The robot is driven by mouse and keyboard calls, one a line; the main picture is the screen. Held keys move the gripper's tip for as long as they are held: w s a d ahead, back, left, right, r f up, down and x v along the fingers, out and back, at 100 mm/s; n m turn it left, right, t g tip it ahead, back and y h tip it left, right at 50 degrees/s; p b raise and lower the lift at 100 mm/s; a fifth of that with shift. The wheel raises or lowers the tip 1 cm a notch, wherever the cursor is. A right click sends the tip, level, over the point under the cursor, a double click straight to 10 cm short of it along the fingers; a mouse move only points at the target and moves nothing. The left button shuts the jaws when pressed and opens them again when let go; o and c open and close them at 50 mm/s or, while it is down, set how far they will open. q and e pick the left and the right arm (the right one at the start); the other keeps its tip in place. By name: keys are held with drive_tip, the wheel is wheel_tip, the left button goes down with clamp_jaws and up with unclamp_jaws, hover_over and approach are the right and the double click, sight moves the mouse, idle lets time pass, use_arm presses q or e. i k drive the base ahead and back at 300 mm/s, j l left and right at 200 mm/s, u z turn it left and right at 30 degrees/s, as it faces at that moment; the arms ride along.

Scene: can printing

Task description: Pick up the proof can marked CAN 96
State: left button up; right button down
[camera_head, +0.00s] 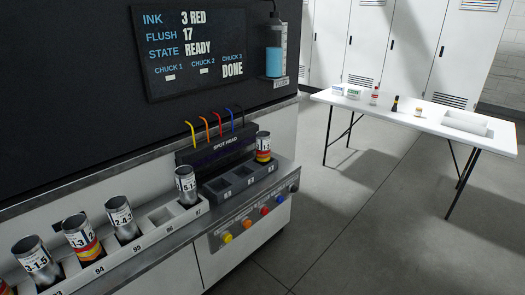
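A grey rack (135,262) on the counter at the left has numbered slots. Slot 96 (160,215) is empty. Silver cans with white printed labels stand in slots 95 (122,218) and 97 (186,185). A can with red and yellow bands (82,237) stands in slot 94. Another banded can (263,147) stands upright in the rightmost of three dark nests beside the spot head (225,145). Its label is too small to read. I can make out no "CAN 96" on any can; 96 shows only on the rack. Neither of my grippers is in view.
A wall screen (195,50) reads 3 RED, flush 17, READY, with chuck 3 DONE. Coloured hoses arch over the spot head. Coloured buttons (264,211) line the counter front. A white table (420,115) with small items stands at the back right. The floor between is clear.

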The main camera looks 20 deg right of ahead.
sight(264, 137)
drive_tip(key=i+l, duration=0.2)
drive_tip(key=l, duration=0.2)
drive_tip(key=i+l+u, duration=0.15)
drive_tip(key=l, duration=0.25)
drive_tip(key=i+l, duration=0.2)
drive_tip(key=l, duration=0.2)
drive_tip(key=i+l+u, duration=0.1)
drive_tip(key=l, duration=0.35)
drive_tip(key=i+l, duration=0.2)
drive_tip(key=l, duration=0.2)
drive_tip(key=i+l+u, duration=0.15)
drive_tip(key=l, duration=0.3)
drive_tip(key=i+l, duration=0.1)
drive_tip(key=l, duration=0.35)
drive_tip(key=i+l+u, duration=0.1)
drive_tip(key=l, duration=0.35)
